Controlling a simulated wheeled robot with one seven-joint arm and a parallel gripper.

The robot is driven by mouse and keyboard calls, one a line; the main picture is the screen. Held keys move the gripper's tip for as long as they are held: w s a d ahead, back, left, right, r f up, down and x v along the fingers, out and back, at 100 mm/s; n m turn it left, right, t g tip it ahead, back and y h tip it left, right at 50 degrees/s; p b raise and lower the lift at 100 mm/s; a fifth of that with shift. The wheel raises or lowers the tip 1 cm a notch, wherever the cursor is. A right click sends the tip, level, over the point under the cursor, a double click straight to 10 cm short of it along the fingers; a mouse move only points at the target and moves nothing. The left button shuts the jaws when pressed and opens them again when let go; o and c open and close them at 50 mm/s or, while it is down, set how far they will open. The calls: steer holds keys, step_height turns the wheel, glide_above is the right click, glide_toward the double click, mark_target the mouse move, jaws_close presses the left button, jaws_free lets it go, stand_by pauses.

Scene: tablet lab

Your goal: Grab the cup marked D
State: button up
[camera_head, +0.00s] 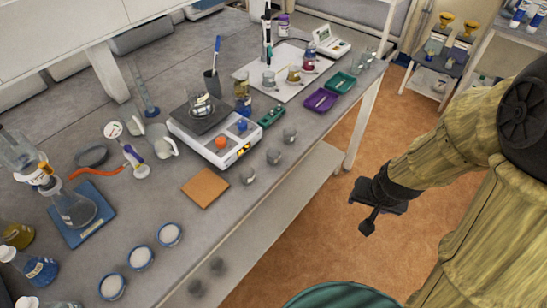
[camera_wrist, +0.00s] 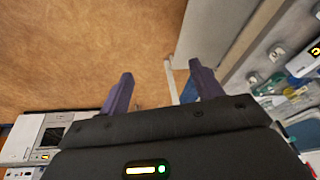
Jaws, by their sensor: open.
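Several small grey cups stand near the front edge of the bench, among them a far cup (camera_head: 290,134), a middle cup (camera_head: 273,156) and a near cup (camera_head: 248,175). Similar small round things show at the right in the wrist view (camera_wrist: 277,52). No letter D is readable on any of them, so I cannot tell which is marked D. My gripper (camera_head: 367,228) hangs over the floor, right of the bench and apart from all cups. In the wrist view its two fingers (camera_wrist: 160,75) are spread with nothing between them.
The bench (camera_head: 225,205) is crowded. It holds a white scale (camera_head: 240,148), a brown pad (camera_head: 205,187), a purple tray (camera_head: 320,100), a green tray (camera_head: 341,82) and blue-rimmed dishes (camera_head: 169,235). Clear brown floor (camera_head: 300,245) lies between bench and arm. A dark green round surface (camera_head: 340,296) is below.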

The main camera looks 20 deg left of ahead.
steer(key=w+a+f+t, duration=0.4)
steer(key=a+f+t, duration=0.1)
steer(key=a+f, duration=0.7)
steer(key=s+a+r+n+t+y, duration=0.1)
steer(key=s+a+n+t+y, duration=0.1)
steer(key=a, duration=0.3)
steer(key=s+a+r+n+t+y, duration=0.1)
steer(key=a+n+t+y, duration=0.2)
steer(key=a+t+y, duration=0.1)
steer(key=shift+s+a+r, duration=0.25)
steer(key=shift+s+a, duration=0.1)
steer(key=shift+a, duration=0.4)
steer(key=shift+w+f+b, duration=0.1)
steer(key=shift+b, duration=0.3)
